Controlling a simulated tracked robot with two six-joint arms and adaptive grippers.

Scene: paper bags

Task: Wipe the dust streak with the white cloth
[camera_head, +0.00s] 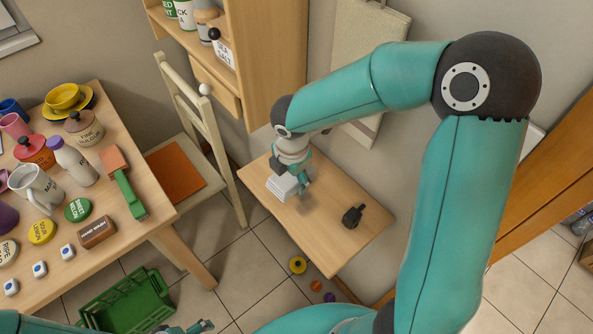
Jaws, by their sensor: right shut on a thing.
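The white cloth (282,187) looks like a folded pad on the left part of the small wooden side table (345,249). My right gripper (297,179) is shut on it from above; its fingers are small and partly hidden by the wrist. A faint grey smudge (308,204) lies on the tabletop just right of and below the cloth. It may be the dust streak or partly the gripper's shadow; I cannot tell. My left gripper (197,327) shows only in part at the bottom edge, beside the green crate, away from the cloth.
A small black object (352,216) stands on the side table, right of the smudge. A cream chair (206,123) and a wooden shelf unit (276,60) stand close by. The larger table (191,258) at left is crowded. A green crate (128,304) and small round items lie on the floor.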

